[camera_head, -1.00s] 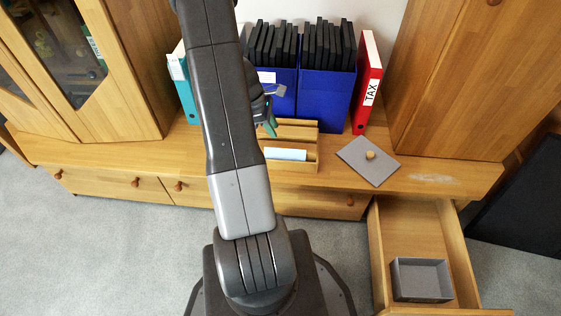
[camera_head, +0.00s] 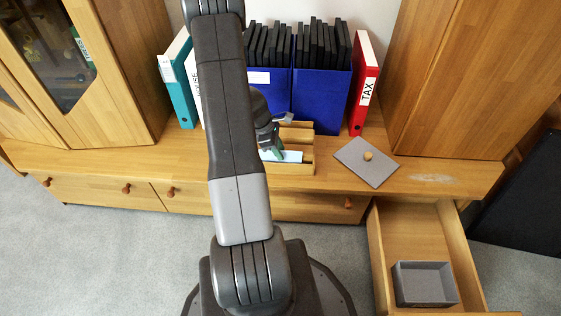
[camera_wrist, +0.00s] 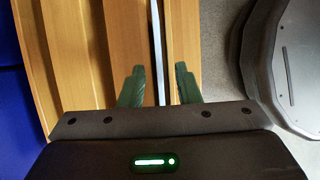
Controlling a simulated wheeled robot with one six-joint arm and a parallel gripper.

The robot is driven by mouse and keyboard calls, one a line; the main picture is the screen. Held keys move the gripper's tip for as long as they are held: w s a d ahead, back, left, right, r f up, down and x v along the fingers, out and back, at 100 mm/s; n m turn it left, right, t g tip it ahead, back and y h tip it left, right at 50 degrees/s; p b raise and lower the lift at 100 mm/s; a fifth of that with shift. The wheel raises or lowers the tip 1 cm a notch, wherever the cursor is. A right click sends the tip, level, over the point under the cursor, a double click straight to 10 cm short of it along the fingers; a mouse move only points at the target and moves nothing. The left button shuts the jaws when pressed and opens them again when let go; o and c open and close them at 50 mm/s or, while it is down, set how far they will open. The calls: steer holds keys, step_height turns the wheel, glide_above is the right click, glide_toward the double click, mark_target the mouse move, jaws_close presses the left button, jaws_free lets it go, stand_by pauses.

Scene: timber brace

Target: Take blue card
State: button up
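A pale bluish-white card (camera_head: 291,156) stands in the front slot of the wooden sorter (camera_head: 300,137) on the sideboard. In the wrist view the card (camera_wrist: 157,45) shows edge-on as a thin pale strip. My gripper (camera_head: 272,150) is low at the sorter, by the left part of the card. In the wrist view my gripper (camera_wrist: 159,75) is open, with its green fingers apart on either side of the card's line. Neither finger visibly touches it. My arm and gripper hide the card's left end in the head view.
Blue file boxes (camera_head: 321,103) with black folders, a red TAX binder (camera_head: 363,85) and a teal binder (camera_head: 180,92) stand behind. A grey lid (camera_head: 366,165) lies to the right. An open drawer (camera_head: 412,225) holds a grey box (camera_head: 425,284).

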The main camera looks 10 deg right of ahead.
steer(key=shift+f, duration=0.25)
stand_by(0.3)
jaws_close()
